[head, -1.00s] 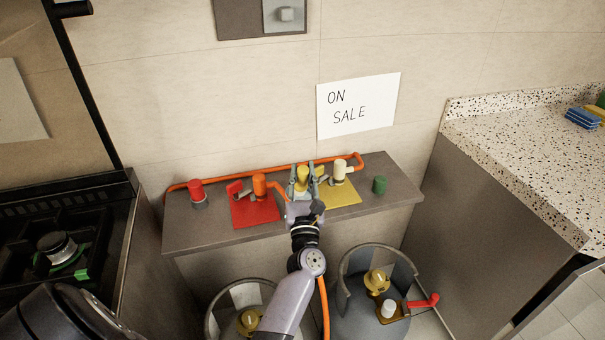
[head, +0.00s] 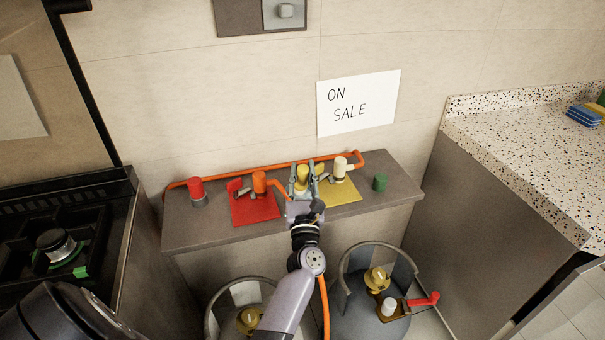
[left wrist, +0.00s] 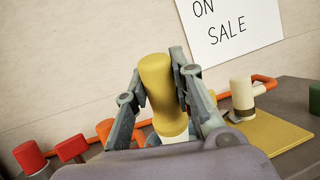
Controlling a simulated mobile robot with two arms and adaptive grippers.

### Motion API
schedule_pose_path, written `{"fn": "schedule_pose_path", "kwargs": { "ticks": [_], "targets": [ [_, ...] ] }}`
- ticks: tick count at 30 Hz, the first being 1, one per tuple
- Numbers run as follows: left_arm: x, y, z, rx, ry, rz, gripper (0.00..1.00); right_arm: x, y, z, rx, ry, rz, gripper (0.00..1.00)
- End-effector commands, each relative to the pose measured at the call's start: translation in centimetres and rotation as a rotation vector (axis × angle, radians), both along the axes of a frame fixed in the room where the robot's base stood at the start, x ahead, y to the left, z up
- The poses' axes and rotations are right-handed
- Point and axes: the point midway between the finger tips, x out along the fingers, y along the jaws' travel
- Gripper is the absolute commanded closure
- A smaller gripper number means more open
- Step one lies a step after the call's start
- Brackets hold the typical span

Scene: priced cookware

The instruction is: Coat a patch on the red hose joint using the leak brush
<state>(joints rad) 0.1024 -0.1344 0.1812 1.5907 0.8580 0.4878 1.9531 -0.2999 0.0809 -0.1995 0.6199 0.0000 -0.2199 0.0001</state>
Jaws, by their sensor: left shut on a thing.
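My left gripper (head: 303,180) is shut on an upright yellow-handled piece, apparently the leak brush (head: 302,172). In the left wrist view the thick yellow handle (left wrist: 157,82) stands between the fingers, with a pale band below it; its lower end is hidden. On the red mat (head: 262,214), left of the gripper, is the red hose joint, with an orange upright cylinder (head: 259,181) and a red end piece (head: 234,186). In the left wrist view the orange cylinder (left wrist: 104,130) is partly hidden by the gripper. My right gripper is not in view.
The grey ledge (head: 225,236) also bears a red-topped cylinder (head: 196,188), a yellow mat (head: 345,195) with a cream-topped joint (head: 340,167), and a green cylinder (head: 380,182). An orange pipe (head: 225,175) runs behind. Gas cylinders (head: 365,318) stand below.

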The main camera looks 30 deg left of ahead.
Motion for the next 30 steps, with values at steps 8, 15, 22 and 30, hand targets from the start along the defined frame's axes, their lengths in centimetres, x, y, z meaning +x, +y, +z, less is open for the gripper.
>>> {"fn": "schedule_pose_path", "kwargs": {
  "ticks": [8,15,22,30],
  "targets": [
    [0.0,0.0,-0.34,0.001,-0.001,0.0,1.0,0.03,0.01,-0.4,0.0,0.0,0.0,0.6],
    [0.0,0.0,-0.61,0.001,-0.001,0.0,1.0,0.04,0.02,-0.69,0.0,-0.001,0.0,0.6],
    [0.0,0.0,-0.87,0.001,-0.001,0.0,1.0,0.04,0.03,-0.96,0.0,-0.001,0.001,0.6],
    [-0.01,0.0,-0.91,-0.001,0.001,0.0,1.0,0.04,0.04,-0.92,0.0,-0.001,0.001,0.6]
  ]
}}
